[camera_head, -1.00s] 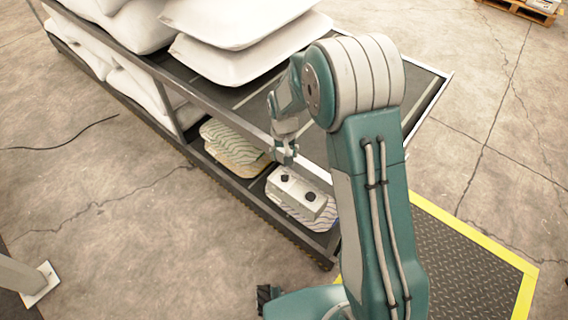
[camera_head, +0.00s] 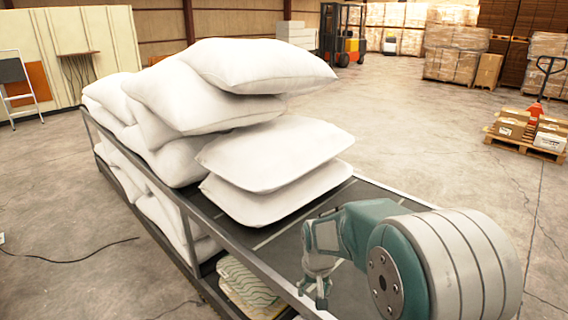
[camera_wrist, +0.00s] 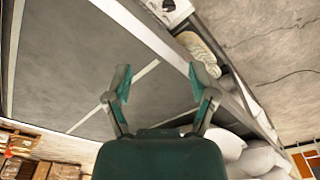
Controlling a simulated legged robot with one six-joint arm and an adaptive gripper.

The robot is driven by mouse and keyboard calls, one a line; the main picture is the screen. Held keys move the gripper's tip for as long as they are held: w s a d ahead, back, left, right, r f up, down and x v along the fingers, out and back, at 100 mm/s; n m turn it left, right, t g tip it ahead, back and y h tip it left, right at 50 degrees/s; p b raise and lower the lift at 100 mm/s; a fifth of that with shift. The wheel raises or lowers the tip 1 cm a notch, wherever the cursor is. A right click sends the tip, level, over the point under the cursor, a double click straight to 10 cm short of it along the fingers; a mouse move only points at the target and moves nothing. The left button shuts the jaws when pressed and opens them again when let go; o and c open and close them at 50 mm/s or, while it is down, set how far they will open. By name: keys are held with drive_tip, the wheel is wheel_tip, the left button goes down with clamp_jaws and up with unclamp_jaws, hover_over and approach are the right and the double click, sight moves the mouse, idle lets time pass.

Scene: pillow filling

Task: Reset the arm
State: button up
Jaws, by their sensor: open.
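My gripper (camera_head: 314,291) hangs at the near right part of the shelf's dark upper deck (camera_head: 348,192), close to its metal front rail. In the wrist view my gripper (camera_wrist: 158,84) has its two green fingers spread wide with nothing between them. The upper deck (camera_wrist: 60,60) with a pale stripe fills the left of the wrist view. My arm is bent, with its large elbow joint at the lower right of the head view.
White pillows (camera_head: 262,75) are stacked on the upper deck, with more pillows (camera_head: 160,215) below. A patterned pillow (camera_head: 246,285) lies on the lower shelf. A pallet with boxes (camera_head: 528,130) stands at the right. The floor right of the shelf is open.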

drive_tip(key=s+d+r+t, duration=0.2)
drive_tip(key=s+d+r, duration=0.2)
drive_tip(key=s+r, duration=0.5)
drive_tip(key=s+d+r+t, duration=0.2)
drive_tip(key=s+r, duration=0.6)
drive_tip(key=s, duration=0.6)
drive_tip(key=shift+s+d+r+m+t, duration=0.3)
drive_tip(key=shift+s+d+r, duration=0.1)
drive_tip(key=shift+d, duration=0.5)
